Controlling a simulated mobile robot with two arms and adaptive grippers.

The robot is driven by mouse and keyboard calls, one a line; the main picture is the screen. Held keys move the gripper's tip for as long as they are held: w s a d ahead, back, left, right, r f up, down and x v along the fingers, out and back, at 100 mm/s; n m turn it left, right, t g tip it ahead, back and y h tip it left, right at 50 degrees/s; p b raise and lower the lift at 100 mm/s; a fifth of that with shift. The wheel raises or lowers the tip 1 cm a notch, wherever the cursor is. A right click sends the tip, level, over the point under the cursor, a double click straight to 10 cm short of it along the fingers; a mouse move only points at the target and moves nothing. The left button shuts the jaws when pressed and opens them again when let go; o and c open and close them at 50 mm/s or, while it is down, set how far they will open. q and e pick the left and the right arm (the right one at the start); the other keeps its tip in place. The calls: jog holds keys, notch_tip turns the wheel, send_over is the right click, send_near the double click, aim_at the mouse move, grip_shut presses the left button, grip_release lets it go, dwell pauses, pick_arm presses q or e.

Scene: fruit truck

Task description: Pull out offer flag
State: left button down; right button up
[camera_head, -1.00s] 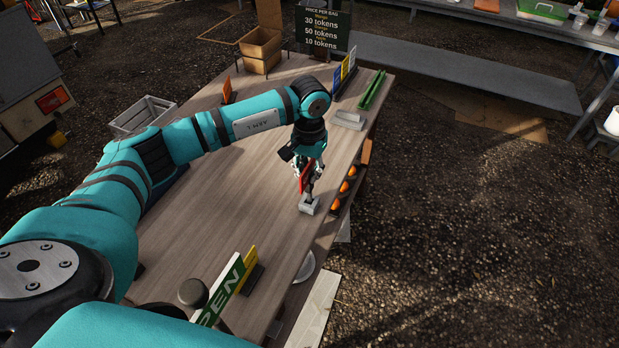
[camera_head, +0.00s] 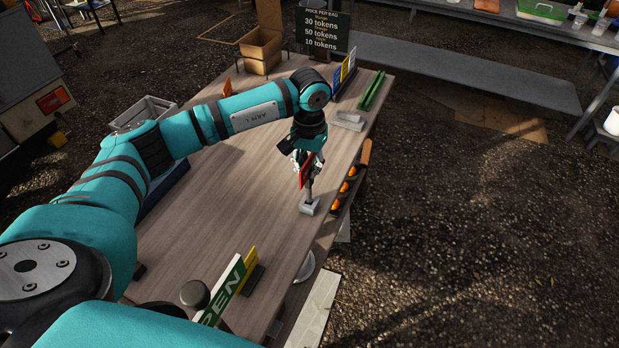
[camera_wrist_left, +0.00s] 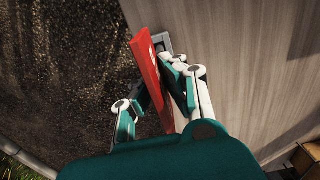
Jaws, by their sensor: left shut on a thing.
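The red offer flag (camera_head: 305,172) is between the fingers of my left gripper (camera_head: 309,169), over the right edge of the table. Its dark pole reaches down to a small grey holder (camera_head: 309,207) on the tabletop. I cannot tell whether the pole's lower end is still inside it. In the left wrist view, the red panel of the flag (camera_wrist_left: 150,75) lies along the fingers of the left gripper (camera_wrist_left: 158,95), and the holder (camera_wrist_left: 162,42) shows partly behind it. My right gripper is not in view.
Orange fruits (camera_head: 344,186) sit on a ledge beside the table (camera_head: 235,195). A grey tray (camera_head: 348,120), a green bar (camera_head: 372,90) and a price board (camera_head: 322,30) stand toward the far end. The OPEN sign (camera_head: 230,288) is near. The table's middle is clear.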

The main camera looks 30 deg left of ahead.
pick_arm(q)
jog(key=shift+r+p, duration=2.1)
jog(key=shift+r, duration=2.75)
jog(key=shift+s+f, duration=0.1)
